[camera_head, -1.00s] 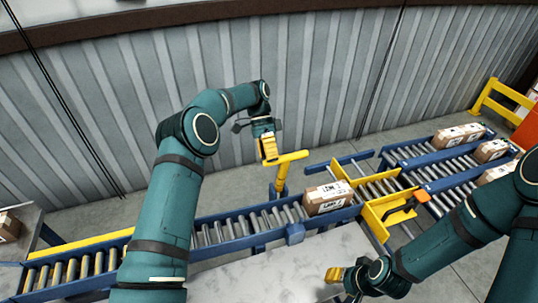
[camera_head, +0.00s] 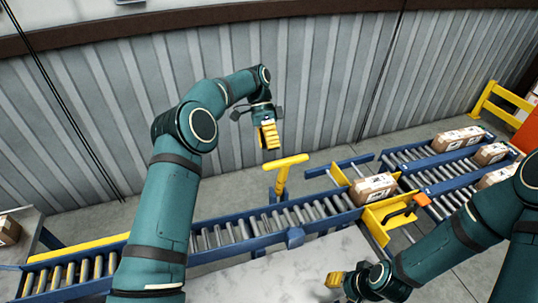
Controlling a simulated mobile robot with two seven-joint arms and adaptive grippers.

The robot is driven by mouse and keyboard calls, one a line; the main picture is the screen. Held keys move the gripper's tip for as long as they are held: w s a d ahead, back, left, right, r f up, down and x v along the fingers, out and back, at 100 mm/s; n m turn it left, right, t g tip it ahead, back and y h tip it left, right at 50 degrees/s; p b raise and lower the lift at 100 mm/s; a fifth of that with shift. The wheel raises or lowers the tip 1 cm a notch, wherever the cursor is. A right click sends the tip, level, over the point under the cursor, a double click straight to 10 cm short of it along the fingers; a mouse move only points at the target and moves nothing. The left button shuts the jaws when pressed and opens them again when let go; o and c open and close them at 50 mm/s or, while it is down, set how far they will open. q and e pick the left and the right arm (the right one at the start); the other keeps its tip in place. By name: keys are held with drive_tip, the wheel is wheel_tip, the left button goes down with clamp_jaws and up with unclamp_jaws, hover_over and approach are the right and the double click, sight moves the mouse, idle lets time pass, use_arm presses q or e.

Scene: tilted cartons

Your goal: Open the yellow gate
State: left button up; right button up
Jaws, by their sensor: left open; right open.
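A yellow T-shaped handle on a post (camera_head: 282,172) stands at the far side of the conveyor. My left gripper (camera_head: 271,146) points down just above the handle's left end, open and apart from it. Yellow plates (camera_head: 388,215) flank a section of the conveyor further right, the near one with an orange part. I cannot tell which yellow part is the gate. A brown carton (camera_head: 374,188) sits between these plates. My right gripper (camera_head: 335,281) is open and empty low in the picture, over the near side.
The blue roller conveyor (camera_head: 215,238) runs left to right and its middle stretch is bare. Several cartons, one here (camera_head: 459,139), stand on the right-hand lanes. A grey table (camera_head: 315,268) lies in front. A ribbed wall closes the back.

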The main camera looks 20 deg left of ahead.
use_arm(q)
drive_tip(key=shift+r, duration=2.15)
drive_tip(key=c, duration=0.7)
drive_tip(key=shift+s+f+m+b, duration=0.1)
drive_tip(key=shift+s+m+b, duration=0.05)
drive_tip(key=shift+m+b, duration=0.3)
clamp_jaws()
drive_tip(key=s+m+b, duration=0.1)
drive_tip(key=m, duration=0.1)
drive_tip(key=s+d+m+t+y+b, duration=0.1)
drive_tip(key=m, duration=0.2)
drive_tip(key=s+m+t+b, duration=0.1)
drive_tip(key=m+b, duration=0.1)
drive_tip(key=m, duration=0.1)
drive_tip(key=shift+d+f+y, duration=0.3)
drive_tip(key=shift+d+y, duration=0.05)
drive_tip(key=shift+y, duration=0.05)
drive_tip(key=s+d+m+t+y+b, duration=0.25)
drive_tip(key=s+m+b, duration=0.2)
drive_tip(key=m, duration=0.45)
wheel_tip(320, 180, down, 9)
drive_tip(key=w+a, duration=0.1)
drive_tip(key=w, duration=0.1)
drive_tip(key=shift+a+t+h+b, duration=0.2)
drive_tip(key=shift+t+h+b, duration=0.15)
drive_tip(key=shift+b, duration=0.1)
